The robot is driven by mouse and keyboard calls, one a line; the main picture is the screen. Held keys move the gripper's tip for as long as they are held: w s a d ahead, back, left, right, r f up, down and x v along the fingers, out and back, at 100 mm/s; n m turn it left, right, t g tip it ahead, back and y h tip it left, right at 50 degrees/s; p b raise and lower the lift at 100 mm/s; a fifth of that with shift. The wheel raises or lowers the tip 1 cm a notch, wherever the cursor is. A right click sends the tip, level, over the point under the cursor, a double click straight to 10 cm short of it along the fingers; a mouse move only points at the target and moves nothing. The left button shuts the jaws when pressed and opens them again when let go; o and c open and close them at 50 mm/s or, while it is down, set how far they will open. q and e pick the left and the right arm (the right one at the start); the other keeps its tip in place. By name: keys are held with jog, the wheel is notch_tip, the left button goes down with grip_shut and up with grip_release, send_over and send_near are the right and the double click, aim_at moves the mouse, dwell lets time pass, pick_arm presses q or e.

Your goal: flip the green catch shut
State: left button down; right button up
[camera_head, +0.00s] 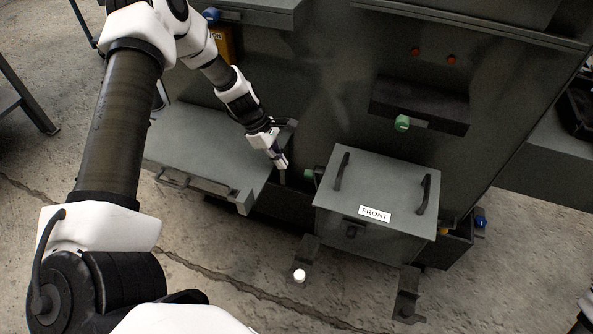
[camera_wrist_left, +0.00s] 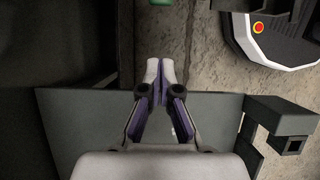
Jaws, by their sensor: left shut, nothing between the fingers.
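Two green parts show in the head view. One green piece (camera_head: 309,175) sits at the left side of a grey box (camera_head: 388,190) labelled FRONT. The other green knob (camera_head: 402,122) is on a dark block on the panel behind the box. I cannot tell for certain which is the catch, or how far either is turned. My left gripper (camera_head: 283,166) is shut and empty, a little left of the first green piece and apart from it. In the left wrist view the shut fingertips (camera_wrist_left: 161,66) point towards a green part (camera_wrist_left: 160,2) cut off by the top edge.
A grey hinged-looking panel (camera_head: 205,150) stands out left of my gripper. The box has two dark handles on top. Dark brackets stick out below it, one near a white knob (camera_head: 299,276). A blue knob (camera_head: 480,222) is at the right. Concrete floor lies in front.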

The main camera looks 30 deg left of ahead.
aim_at(316, 177)
pick_arm(q)
jog(key=d, duration=0.3)
jog(key=w+d+f, duration=0.1)
jog(key=shift+d, duration=0.35)
pick_arm(e)
jog(key=shift+f, duration=0.5)
